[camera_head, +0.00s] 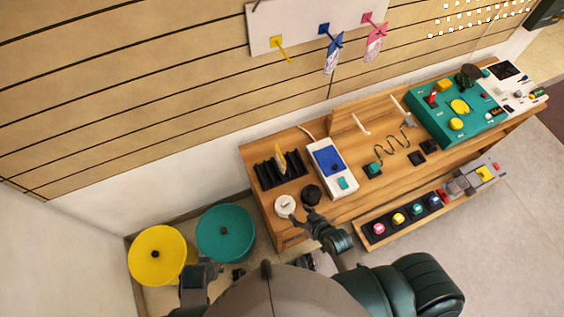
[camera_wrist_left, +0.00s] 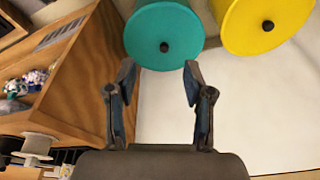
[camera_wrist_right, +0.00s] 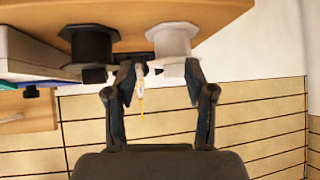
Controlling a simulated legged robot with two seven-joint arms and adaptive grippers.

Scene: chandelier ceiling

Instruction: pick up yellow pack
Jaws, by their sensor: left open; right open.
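The yellow pack (camera_head: 281,163) stands upright in a black slotted rack (camera_head: 266,174) at the left end of the wooden table. My right gripper (camera_head: 301,214) is open and empty at the table's near edge, in front of the rack. In the right wrist view a thin yellow and white piece, likely the pack (camera_wrist_right: 140,103), shows beyond the open fingers (camera_wrist_right: 160,72), partly hidden by the left finger. My left gripper (camera_wrist_left: 159,70) is open and empty, off the table near the bins.
A white spool (camera_head: 285,205) and a black spool (camera_head: 311,195) stand between the right gripper and the rack. A white and blue device (camera_head: 332,168) is to the right. Teal (camera_head: 226,232) and yellow (camera_head: 157,256) bins stand on the floor left. Blue (camera_head: 333,55) and pink (camera_head: 375,43) packs hang on the wall.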

